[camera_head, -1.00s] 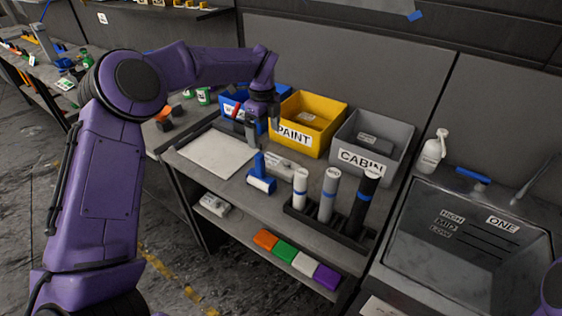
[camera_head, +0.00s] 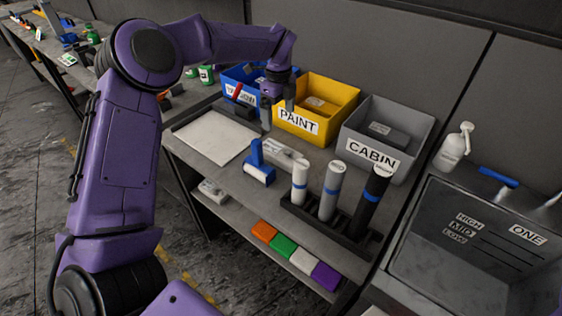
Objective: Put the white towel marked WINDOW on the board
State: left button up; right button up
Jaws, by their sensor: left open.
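The board (camera_head: 214,138) is a pale flat sheet lying on the left of the bench top. My left gripper (camera_head: 277,112) is open, pointing down just in front of the blue bin (camera_head: 240,77) and the yellow bin, with nothing visible between its fingers. The blue bin carries a white label partly hidden by a red-marked dark item. I cannot make out a towel marked WINDOW; the blue bin's inside is partly hidden by my arm. The yellow PAINT bin (camera_head: 318,115) and the grey CABIN bin (camera_head: 380,140) each hold a folded cloth-like item. My right gripper is out of view.
Several upright rolls (camera_head: 332,190) stand in a dark rack at the bench's front.

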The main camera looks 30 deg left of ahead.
pick_arm(q)
jog(key=b, duration=0.4)
send_near(281, 151)
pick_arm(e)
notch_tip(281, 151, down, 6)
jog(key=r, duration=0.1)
pick_arm(q)
jog(key=shift+s+f, duration=0.1)
jog(key=shift+f, duration=0.05)
notch_tip(281, 151, down, 10)
jog(key=p, duration=0.4)
jog(key=shift+r+p, duration=0.2)
jog(key=shift+p, duration=0.1)
jog(key=shift+f, duration=0.15)
jog(key=c, duration=1.1)
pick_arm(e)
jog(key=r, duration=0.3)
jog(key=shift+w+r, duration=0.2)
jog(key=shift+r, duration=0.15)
